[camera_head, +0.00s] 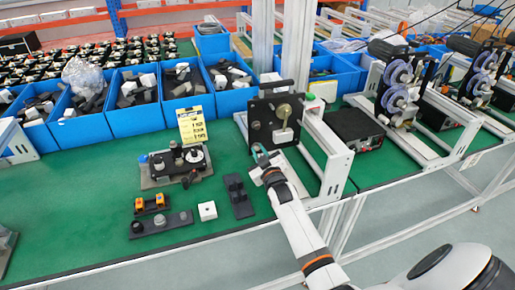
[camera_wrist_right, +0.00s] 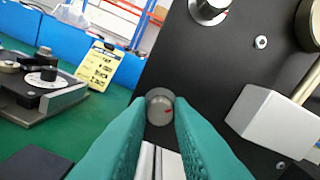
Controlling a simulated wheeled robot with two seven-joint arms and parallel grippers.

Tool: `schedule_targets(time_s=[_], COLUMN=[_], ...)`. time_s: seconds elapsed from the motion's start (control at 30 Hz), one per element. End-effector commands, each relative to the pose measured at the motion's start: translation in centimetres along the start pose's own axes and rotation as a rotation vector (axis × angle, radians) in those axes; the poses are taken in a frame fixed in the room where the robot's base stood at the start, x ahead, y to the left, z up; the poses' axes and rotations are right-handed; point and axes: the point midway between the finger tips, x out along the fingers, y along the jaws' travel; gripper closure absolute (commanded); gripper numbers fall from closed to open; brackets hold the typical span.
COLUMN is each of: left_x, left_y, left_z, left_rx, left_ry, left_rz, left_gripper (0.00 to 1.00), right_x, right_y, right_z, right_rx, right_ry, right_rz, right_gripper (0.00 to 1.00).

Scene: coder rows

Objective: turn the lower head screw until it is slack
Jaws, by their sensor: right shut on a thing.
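The black head plate (camera_head: 262,127) stands upright on the bench in the head view. My right gripper (camera_head: 259,151) reaches its lower left corner. An upper knob (camera_wrist_right: 208,9) shows higher on the plate (camera_wrist_right: 225,65), apart from the gripper. A white block (camera_wrist_right: 268,125) sits on the plate to the right. My left gripper is not in view.
A fixture with knobs (camera_head: 178,163) and a yellow card (camera_head: 192,125) stand left of the plate. Small parts, including a white cube (camera_head: 207,211) and a black bracket (camera_head: 238,195), lie nearby. Blue bins (camera_head: 135,118) line the back. The green bench front is mostly clear.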

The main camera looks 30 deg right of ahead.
Motion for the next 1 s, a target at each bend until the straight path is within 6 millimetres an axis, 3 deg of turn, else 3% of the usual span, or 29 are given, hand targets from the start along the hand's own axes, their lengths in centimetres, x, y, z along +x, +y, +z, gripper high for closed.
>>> schedule_targets(time_s=[0.07,0.1,0.17,0.47,0.7,0.8,1.0], left_x=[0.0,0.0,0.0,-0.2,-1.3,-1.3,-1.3], left_y=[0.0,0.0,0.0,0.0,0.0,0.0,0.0], left_z=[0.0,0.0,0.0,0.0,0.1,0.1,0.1], left_rx=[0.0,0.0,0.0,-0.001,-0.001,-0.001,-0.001], left_ry=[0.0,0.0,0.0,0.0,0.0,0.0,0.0], left_rz=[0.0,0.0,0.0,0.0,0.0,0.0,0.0], left_gripper=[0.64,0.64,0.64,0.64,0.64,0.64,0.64], right_x=[0.0,0.0,0.0,0.0,0.0,0.0,0.0], right_y=[0.1,0.1,0.1,0.0,0.0,0.1,0.1], right_z=[-0.1,-0.1,-0.1,0.1,0.2,0.1,0.1], right_rx=[0.002,0.003,0.004,0.05,0.633,0.803,0.863], right_ry=[0.001,0.001,0.001,0.001,0.001,0.0,0.0], right_rz=[0.001,0.001,0.001,0.001,0.0,0.0,0.0], right_gripper=[1.0,0.75,0.65,0.65,0.65,0.65,0.65])
